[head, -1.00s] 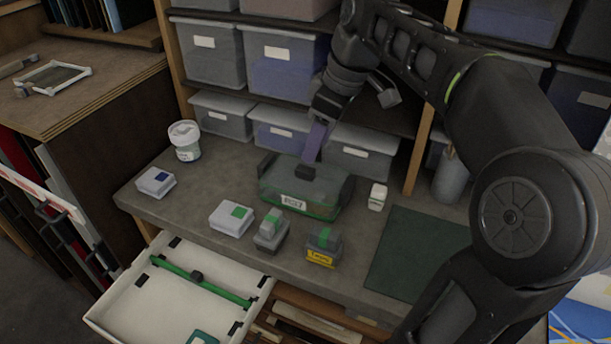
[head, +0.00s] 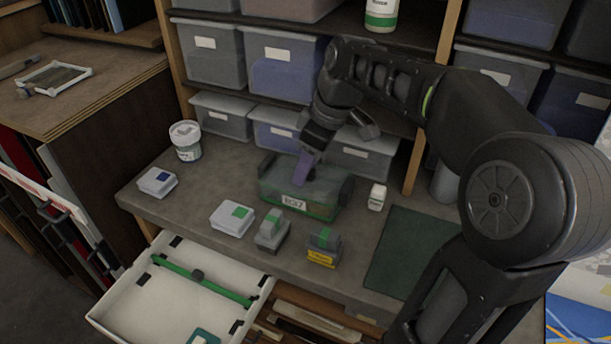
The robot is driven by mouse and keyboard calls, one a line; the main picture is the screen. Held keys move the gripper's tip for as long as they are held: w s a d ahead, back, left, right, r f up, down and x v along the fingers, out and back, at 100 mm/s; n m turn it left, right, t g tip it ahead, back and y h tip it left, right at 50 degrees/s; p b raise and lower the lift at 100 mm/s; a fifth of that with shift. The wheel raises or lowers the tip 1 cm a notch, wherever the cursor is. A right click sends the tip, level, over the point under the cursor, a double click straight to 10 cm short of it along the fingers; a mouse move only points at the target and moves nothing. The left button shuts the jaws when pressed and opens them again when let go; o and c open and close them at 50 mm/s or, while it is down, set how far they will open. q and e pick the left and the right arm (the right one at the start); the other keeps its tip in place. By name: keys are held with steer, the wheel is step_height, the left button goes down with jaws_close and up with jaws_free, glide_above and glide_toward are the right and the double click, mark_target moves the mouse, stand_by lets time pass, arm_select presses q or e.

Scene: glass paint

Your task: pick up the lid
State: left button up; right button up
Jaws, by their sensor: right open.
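A translucent green-tinted box (head: 325,207) with a white label stands on the grey workbench. Its clear lid (head: 328,181) is on top of it, with darker ends. My right gripper (head: 302,180) comes down from above over the left-middle part of the lid, with its purple-grey finger pointing down. It is open. The finger covers the dark knob of the lid, and I cannot tell whether it touches it. My left gripper is not in view.
A white tub (head: 186,141), white boxes with blue (head: 157,182) and green (head: 232,217) marks, grey blocks (head: 272,232) and a small white bottle (head: 377,197) surround the box. An open white drawer (head: 130,310) lies in front. Shelf bins (head: 285,68) stand close behind the arm.

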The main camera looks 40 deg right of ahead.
stand_by(0.5)
jaws_close()
stand_by(0.3)
